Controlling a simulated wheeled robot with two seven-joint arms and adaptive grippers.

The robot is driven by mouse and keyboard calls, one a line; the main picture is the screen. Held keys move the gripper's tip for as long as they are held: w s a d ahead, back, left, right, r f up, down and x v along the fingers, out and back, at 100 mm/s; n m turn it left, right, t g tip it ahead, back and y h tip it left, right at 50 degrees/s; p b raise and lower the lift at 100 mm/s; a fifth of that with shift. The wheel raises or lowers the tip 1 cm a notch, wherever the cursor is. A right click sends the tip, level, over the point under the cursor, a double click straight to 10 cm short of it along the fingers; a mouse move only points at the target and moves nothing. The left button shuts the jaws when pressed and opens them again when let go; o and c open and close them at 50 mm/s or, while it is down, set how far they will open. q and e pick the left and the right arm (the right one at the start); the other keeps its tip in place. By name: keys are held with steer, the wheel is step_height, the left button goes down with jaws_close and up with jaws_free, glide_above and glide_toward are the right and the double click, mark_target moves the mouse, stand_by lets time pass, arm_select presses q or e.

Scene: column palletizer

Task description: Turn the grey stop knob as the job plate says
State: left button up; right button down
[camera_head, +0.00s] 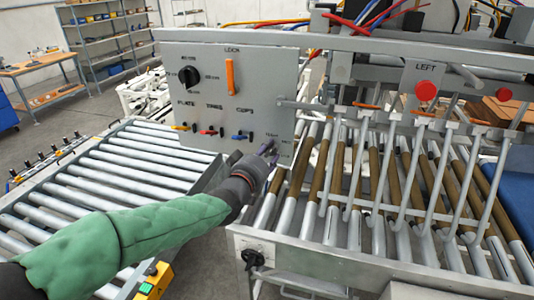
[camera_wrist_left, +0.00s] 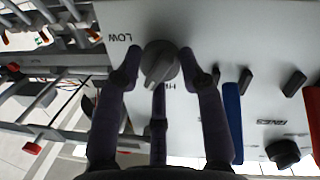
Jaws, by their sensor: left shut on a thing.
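The grey stop knob (camera_wrist_left: 160,62) sits on a pale panel in the left wrist view, with the word LOW beside it and a partly hidden label starting with H. Its pointer ridge runs slantwise across its face. My left gripper (camera_wrist_left: 159,70) has its dark fingers around the knob and is shut on it. In the head view my left gripper (camera_head: 268,152) is at the lower right corner of the grey control panel (camera_head: 270,85), mostly covering the knob. The job plate cannot be made out. My right gripper is not in view.
The panel also bears a black rotary knob (camera_head: 190,76), an orange lever (camera_head: 230,76) and small yellow, red and blue levers. Red buttons (camera_head: 426,91) are at the right. A roller conveyor (camera_head: 110,165) lies left, and a gated roller bed (camera_head: 350,240) lies right.

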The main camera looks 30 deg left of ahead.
arm_select(q)
steer(key=m+p, duration=0.2)
steer(key=m+y+p, duration=0.1)
steer(key=m+p, duration=0.1)
steer(key=m, duration=0.1)
steer(key=shift+r, duration=0.4)
stand_by(0.3)
steer(key=o, duration=1.1)
steer(key=shift+o, duration=0.2)
steer(key=shift+f, duration=0.15)
steer(key=shift+s+d, duration=0.1)
steer(key=shift+s, duration=0.1)
steer(key=s+d+r, duration=0.1)
steer(key=s+d, duration=0.1)
steer(key=s, duration=0.9)
steer(key=shift+s+r, duration=0.15)
